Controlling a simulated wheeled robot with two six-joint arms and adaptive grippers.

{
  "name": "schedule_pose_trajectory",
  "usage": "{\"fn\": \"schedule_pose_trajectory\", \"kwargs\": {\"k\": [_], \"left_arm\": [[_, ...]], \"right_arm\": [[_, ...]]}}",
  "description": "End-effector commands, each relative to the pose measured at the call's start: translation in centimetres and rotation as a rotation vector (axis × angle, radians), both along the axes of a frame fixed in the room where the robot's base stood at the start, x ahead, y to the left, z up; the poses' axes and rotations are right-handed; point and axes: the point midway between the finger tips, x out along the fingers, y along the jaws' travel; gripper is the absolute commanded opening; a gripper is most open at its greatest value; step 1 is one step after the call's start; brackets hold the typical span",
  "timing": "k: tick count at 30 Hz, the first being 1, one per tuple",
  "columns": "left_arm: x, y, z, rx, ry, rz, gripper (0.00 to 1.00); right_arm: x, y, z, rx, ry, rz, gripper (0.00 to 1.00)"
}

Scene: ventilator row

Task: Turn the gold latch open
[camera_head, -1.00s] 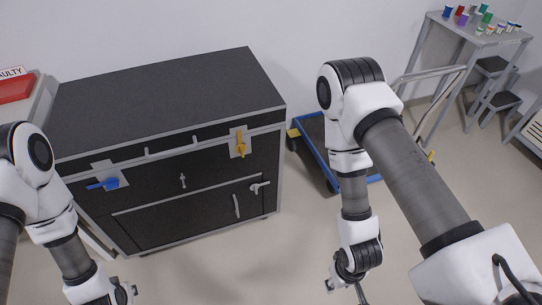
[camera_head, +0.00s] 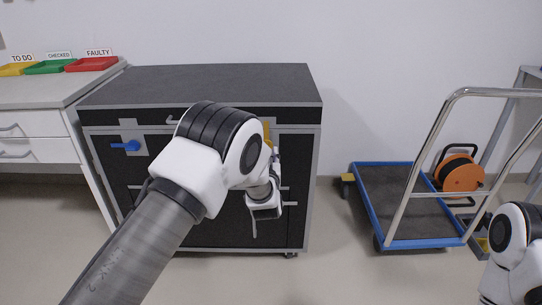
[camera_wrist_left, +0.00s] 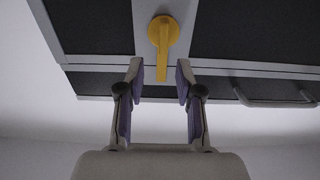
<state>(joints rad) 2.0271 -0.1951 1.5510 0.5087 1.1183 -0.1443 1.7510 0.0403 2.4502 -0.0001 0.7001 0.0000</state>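The gold latch (camera_head: 267,132) is on the upper right front of the black case (camera_head: 200,85), mostly hidden behind my left arm in the head view. In the left wrist view the gold latch (camera_wrist_left: 163,35) has a round hub with its handle pointing straight toward my gripper. My left gripper (camera_wrist_left: 160,72) is open, one finger on each side of the handle's free end. The fingers look apart from the handle, and nothing is held. My right gripper is out of view; only part of my right arm shows at the lower right.
A blue latch (camera_head: 127,146) is on the case's left front. A bench (camera_head: 40,92) with yellow, green and red trays stands at the left. A blue-edged trolley (camera_head: 402,200) with an orange reel (camera_head: 460,174) stands at the right. Floor between case and trolley is clear.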

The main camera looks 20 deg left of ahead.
Motion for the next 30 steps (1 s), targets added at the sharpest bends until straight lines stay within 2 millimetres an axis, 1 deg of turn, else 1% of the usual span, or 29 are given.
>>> {"fn": "schedule_pose_trajectory", "kwargs": {"k": [1,3,6,9,14,15,18,26,30], "left_arm": [[0.9,0.4,-0.3,-0.002,-0.003,0.003,0.35],[2.2,0.7,-0.3,-0.003,-0.002,0.002,0.35],[3.4,1.1,-0.2,-0.001,0.0,0.002,0.35],[3.9,1.2,-0.1,0.0,0.001,0.001,0.35],[3.9,1.2,-0.1,0.0,0.002,0.001,0.35],[3.9,1.2,-0.1,0.0,0.002,0.001,0.32],[3.8,1.2,-0.1,0.0,0.002,0.001,0.0],[3.8,1.2,-0.1,-0.002,0.002,0.001,0.0],[3.8,1.6,-0.1,-0.015,-0.002,0.001,0.0]], "right_arm": [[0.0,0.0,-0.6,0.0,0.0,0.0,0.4],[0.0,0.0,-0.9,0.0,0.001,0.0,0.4],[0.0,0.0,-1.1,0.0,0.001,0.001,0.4],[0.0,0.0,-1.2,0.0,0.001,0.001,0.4],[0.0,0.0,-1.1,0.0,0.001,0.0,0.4],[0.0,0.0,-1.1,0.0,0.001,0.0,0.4],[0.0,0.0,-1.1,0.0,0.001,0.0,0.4],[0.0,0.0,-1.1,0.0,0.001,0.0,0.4],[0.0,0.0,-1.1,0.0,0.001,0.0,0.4]]}}
